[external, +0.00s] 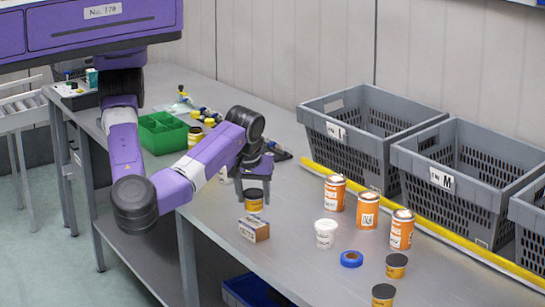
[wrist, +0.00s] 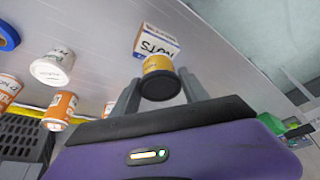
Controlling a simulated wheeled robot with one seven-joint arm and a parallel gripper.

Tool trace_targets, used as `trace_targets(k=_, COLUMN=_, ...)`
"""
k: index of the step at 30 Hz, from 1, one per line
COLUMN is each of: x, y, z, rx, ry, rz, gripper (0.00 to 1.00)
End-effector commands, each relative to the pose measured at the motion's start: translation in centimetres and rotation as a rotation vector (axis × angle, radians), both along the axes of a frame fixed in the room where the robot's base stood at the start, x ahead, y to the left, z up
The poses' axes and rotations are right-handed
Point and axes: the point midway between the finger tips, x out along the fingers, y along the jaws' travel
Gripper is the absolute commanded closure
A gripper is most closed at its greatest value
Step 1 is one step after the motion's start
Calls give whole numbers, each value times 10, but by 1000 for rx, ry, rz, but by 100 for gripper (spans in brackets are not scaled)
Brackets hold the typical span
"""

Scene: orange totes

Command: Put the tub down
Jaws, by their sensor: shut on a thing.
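A small yellow tub with a black lid (external: 253,200) is between the fingers of my gripper (external: 253,192). In the wrist view the tub (wrist: 157,66) sits between the two grey fingertips of my gripper (wrist: 160,92), with its black end towards the palm. My gripper is shut on it and points down over the bench. The tub is just behind a small cardboard box (external: 254,229). I cannot tell whether its base touches the bench.
The grey bench (external: 290,262) has a white tub (external: 326,233), orange cans (external: 367,211), a blue tape roll (external: 351,259) and more yellow tubs (external: 396,265) on the right. Grey crates (external: 345,150) stand behind a yellow strip (external: 320,168). A green bin (external: 162,132) is at the back left.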

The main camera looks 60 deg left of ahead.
Motion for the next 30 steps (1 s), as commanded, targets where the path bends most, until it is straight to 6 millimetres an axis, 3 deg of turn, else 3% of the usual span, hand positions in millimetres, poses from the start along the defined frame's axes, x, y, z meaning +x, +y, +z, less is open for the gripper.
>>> trace_targets(k=6, x=0, y=0, z=-28, rx=2, ry=2, rz=-2, gripper=93)
trace_targets(k=19, x=0, y=0, z=-35, rx=1, ry=1, rz=-1, gripper=93)
trace_targets(k=20, x=0, y=0, z=-34, rx=1, ry=1, rz=-1, gripper=44)
trace_targets(k=21, x=0, y=0, z=-33, rx=1, ry=1, rz=-1, gripper=36)
trace_targets(k=23, x=0, y=0, z=-33, rx=1, ry=1, rz=-1, gripper=26)
trace_targets(k=30, x=0, y=0, z=-33, rx=1, ry=1, rz=-1, gripper=26)
